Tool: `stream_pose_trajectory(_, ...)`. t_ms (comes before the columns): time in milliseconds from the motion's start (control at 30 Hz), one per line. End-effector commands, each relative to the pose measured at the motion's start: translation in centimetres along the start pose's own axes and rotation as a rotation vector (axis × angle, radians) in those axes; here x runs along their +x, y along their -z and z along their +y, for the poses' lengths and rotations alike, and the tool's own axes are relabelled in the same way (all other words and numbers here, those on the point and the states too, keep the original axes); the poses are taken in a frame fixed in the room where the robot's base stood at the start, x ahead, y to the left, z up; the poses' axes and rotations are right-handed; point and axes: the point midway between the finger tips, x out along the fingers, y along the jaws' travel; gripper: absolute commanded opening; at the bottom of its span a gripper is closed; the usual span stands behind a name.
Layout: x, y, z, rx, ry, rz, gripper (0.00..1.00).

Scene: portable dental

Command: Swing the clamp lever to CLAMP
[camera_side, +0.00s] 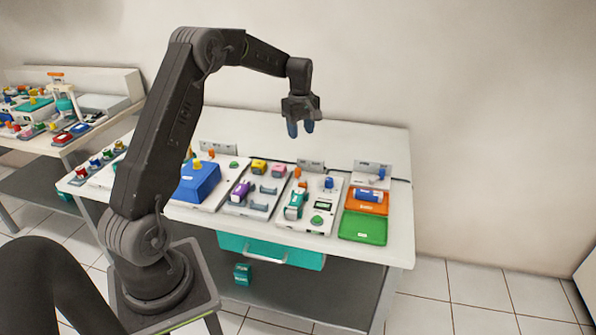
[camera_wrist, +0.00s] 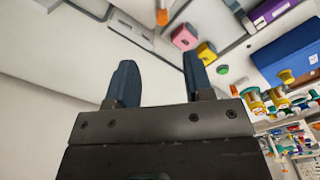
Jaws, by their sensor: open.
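My gripper (camera_side: 301,128) hangs in the air above the back of the workbench, its two blue fingers pointing down, apart and empty. In the wrist view my gripper (camera_wrist: 158,62) also shows a clear gap between its fingers. I cannot tell for certain which part is the clamp lever, and the CLAMP label is not readable. A small upright orange part (camera_side: 297,173) stands near the back of the panel with a teal and white device (camera_side: 295,205). An orange piece (camera_wrist: 162,17) shows at the top of the wrist view. My gripper touches none of these.
A blue box (camera_side: 195,182), a purple cylinder (camera_side: 241,190), yellow (camera_side: 259,166) and pink (camera_side: 279,170) blocks and a blue knob (camera_side: 328,182) stand on the bench. Orange (camera_side: 378,209) and green (camera_side: 362,228) trays lie at right. The bench's back strip is largely clear.

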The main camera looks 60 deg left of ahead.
Motion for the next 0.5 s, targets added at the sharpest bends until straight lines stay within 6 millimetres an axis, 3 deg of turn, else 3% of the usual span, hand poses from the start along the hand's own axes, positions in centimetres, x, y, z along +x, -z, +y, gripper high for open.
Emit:
stream_pose_trajectory(133, 1.8, 1.7, 0.2, -0.073, 0.019, -0.010, 0.47)
stream_pose_trajectory(367, 4.1, 1.8, 0.1, -0.081, 0.022, -0.012, 0.47)
stream_pose_trajectory(500, 6.9, 1.8, 0.1, -0.079, 0.023, -0.013, 0.47)
